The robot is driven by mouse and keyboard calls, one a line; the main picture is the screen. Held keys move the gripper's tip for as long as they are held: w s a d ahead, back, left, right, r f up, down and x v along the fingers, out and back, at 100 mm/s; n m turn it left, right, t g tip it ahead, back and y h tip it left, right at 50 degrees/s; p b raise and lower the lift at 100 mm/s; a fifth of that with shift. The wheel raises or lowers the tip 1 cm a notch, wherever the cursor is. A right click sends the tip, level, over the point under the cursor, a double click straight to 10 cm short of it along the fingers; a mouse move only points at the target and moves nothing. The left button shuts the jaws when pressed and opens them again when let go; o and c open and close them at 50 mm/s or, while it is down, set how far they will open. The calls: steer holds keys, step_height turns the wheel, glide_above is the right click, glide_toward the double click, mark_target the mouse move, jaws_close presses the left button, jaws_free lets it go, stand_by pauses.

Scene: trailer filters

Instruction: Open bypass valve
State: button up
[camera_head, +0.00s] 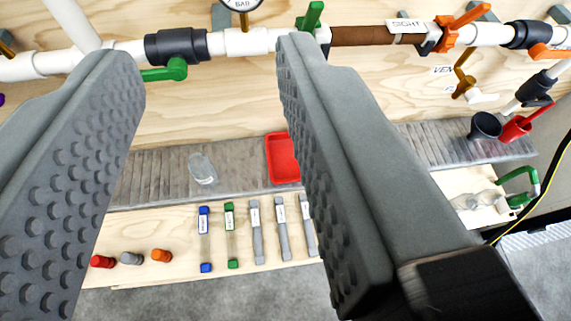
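My gripper (208,58) is open and empty, with its two grey studded fingers wide apart. Its fingertips reach up to the white pipe (250,42) along the plywood wall. A green valve handle (168,72) hangs under a dark fitting (176,46) on this pipe, between the fingers in the picture. A second green handle (312,16) stands up just beyond the right fingertip. I cannot read a bypass label, so I cannot tell which valve is the bypass valve. Whether the fingers touch the pipe is unclear.
A gauge (241,3) sits above the pipe. Orange handles (468,16) and a red valve (522,122) are at right. Below are a grey ledge (150,175) with a clear cup (202,168) and a red tray (281,158), then a wooden shelf with several tubes (230,235) and caps (131,258).

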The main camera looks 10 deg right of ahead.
steer(key=shift+s+d, duration=0.1)
jaws_close()
steer(key=w+a+f+n+h, duration=0.2)
steer(key=w+a+f+n, duration=0.2)
steer(key=w+n, duration=0.25)
steer(key=w+a+f+n+h, duration=0.3)
steer(key=w+a+f+n, duration=0.15)
steer(key=w, duration=0.25)
steer(key=w+a+n+t, duration=0.3)
steer(key=w+a+n, duration=0.1)
steer(key=a+n, duration=0.25)
steer(key=w+d+r, duration=0.2)
steer(key=w+d, duration=0.3)
steer(key=w, duration=0.4)
steer(key=shift+w+d+y, duration=0.2)
steer(key=shift+w+y, duration=0.05)
steer(key=shift+y, duration=0.05)
